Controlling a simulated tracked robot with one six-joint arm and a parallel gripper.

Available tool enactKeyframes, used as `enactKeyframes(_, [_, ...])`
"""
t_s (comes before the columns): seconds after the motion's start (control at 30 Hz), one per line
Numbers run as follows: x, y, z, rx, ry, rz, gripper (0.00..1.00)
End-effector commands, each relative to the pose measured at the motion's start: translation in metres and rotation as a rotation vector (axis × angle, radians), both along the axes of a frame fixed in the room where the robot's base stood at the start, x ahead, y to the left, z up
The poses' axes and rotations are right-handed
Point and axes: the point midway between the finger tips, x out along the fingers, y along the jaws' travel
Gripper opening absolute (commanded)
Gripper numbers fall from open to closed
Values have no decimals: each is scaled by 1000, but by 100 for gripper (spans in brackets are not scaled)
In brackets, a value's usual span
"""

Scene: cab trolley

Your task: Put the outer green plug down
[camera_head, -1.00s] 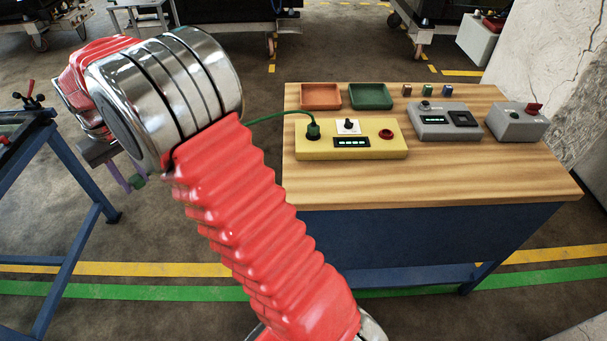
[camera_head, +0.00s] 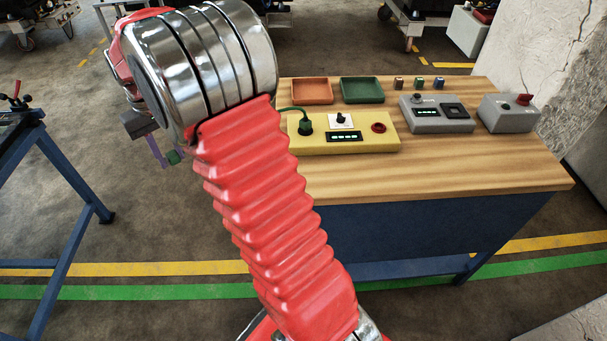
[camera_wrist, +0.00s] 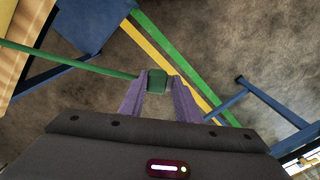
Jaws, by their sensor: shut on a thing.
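My gripper (camera_wrist: 158,83) has purple fingers and is shut on a green plug (camera_wrist: 157,78) in the wrist view. A green cord (camera_wrist: 75,60) runs from this plug to the left edge. In the head view the held plug (camera_head: 173,157) shows small at the left, below my wrist, over open floor and apart from the bench. Another green plug (camera_head: 306,126) stands upright in the left part of a yellow box (camera_head: 350,147) on the bench. A green cord leaves it leftward and goes behind my arm.
The wooden bench (camera_head: 440,172) carries an orange tray (camera_head: 312,91), a green tray (camera_head: 362,90), small coloured blocks, and two grey boxes. Its front strip is bare. A blue-framed stand (camera_head: 80,175) is at the left. A concrete pillar (camera_head: 540,50) is behind the bench at right.

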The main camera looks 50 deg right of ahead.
Motion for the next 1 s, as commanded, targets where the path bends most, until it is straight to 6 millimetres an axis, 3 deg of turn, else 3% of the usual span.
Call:
enactKeyframes(0.03, [-10,-20,2,0,-1,-37,0])
enactKeyframes(0.2, [-44,-76,5,-1,-2,-147,0])
enactKeyframes(0.5, [-117,-161,9,-2,-6,-341,0])
enactKeyframes(0.8, [-202,-223,11,-4,-8,-534,0])
enactKeyframes(1.0, [-248,-245,11,-5,-9,-629,0])
